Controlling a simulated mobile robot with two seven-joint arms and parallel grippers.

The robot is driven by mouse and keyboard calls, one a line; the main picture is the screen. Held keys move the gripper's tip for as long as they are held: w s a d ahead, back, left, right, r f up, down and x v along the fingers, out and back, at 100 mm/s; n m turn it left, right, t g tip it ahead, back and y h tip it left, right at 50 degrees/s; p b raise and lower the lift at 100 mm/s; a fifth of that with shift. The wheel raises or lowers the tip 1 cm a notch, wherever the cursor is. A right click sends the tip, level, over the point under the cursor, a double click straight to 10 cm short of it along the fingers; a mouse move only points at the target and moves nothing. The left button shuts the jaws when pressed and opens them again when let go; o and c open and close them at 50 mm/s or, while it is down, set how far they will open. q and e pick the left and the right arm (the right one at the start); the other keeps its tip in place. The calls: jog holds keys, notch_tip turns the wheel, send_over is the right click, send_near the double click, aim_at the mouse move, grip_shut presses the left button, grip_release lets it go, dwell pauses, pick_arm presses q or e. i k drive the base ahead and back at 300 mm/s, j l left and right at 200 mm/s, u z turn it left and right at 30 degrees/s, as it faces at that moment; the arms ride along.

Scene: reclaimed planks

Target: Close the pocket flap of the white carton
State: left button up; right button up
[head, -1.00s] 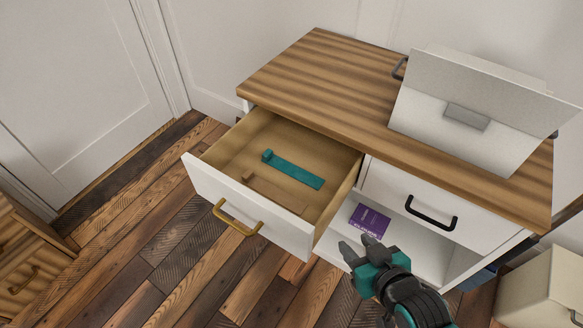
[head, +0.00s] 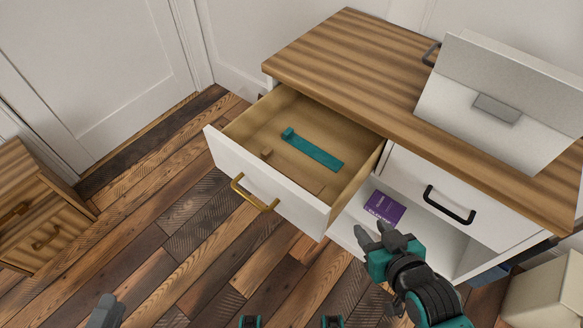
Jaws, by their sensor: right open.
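The white carton (head: 462,118) stands on the wooden top of the cabinet at the right. A wide grey-white panel (head: 505,72) stands raised at its upper edge, and a small grey tab (head: 497,107) lies on its front face. I cannot tell which of them is the pocket flap. My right gripper (head: 372,231) is open and empty, below and left of the carton, in front of the cabinet's open shelf. A dark grey part of my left gripper (head: 106,311) shows at the bottom left edge, far from the carton; its jaws are mostly cut off.
The cabinet's left drawer (head: 265,183) is pulled out and holds a teal strip (head: 313,150). A purple box (head: 384,208) lies on the open shelf under the closed drawer with a black handle (head: 449,205). A small wooden cabinet (head: 40,215) stands at left. The cabinet top's left half is clear.

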aim_at(551, 101)
jog(key=z, duration=1.4)
